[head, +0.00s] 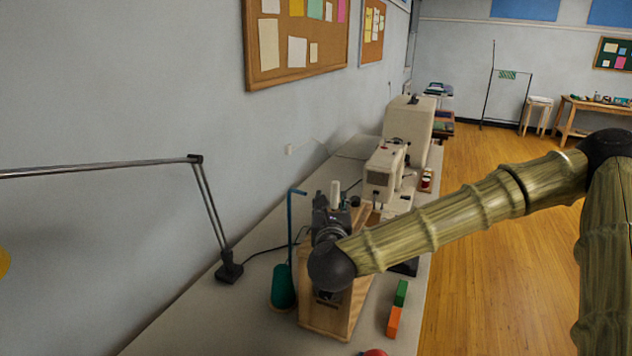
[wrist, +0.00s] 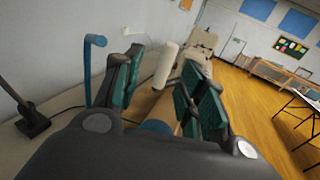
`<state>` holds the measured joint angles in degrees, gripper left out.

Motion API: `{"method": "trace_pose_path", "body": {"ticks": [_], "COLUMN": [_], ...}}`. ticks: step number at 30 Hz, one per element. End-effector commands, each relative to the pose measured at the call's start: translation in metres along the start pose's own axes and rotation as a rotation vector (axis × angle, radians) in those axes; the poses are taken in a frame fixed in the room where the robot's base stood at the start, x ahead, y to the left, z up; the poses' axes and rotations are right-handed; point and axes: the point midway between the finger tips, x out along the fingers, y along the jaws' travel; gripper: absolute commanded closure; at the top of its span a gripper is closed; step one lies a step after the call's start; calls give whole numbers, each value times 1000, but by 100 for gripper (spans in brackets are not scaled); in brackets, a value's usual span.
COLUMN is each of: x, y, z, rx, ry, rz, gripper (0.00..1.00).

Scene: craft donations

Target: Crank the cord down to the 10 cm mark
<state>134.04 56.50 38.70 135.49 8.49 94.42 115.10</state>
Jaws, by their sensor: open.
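My gripper (head: 330,212) is open at the wooden device on the table, and my arm hides much of it. In the wrist view my gripper (wrist: 162,72) shows two dark fingers with teal pads, spread apart. A white cylinder (wrist: 167,62), which looks like a crank handle, stands upright in the gap between them; I cannot tell how deep it is between the pads. It also shows in the head view (head: 335,192). The device has a wooden base (head: 322,318). A teal cone of cord (head: 283,288) stands left of it under a blue hooked rod (head: 290,215). No 10 cm mark is visible.
A black lamp base (head: 229,268) stands on the table at left. Sewing machines (head: 384,172) stand behind the device. Green (head: 401,292) and orange (head: 394,322) blocks lie to its right, near the table edge. The wooden floor (head: 490,260) at right is open.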

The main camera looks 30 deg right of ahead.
Motion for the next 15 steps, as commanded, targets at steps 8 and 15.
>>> {"method": "trace_pose_path", "body": {"ticks": [8, 15], "x": [12, 79], "y": [-8, 6], "z": [16, -1], "rx": [14, -4], "ry": [-20, 5], "rz": [3, 1], "gripper": [59, 59]}}
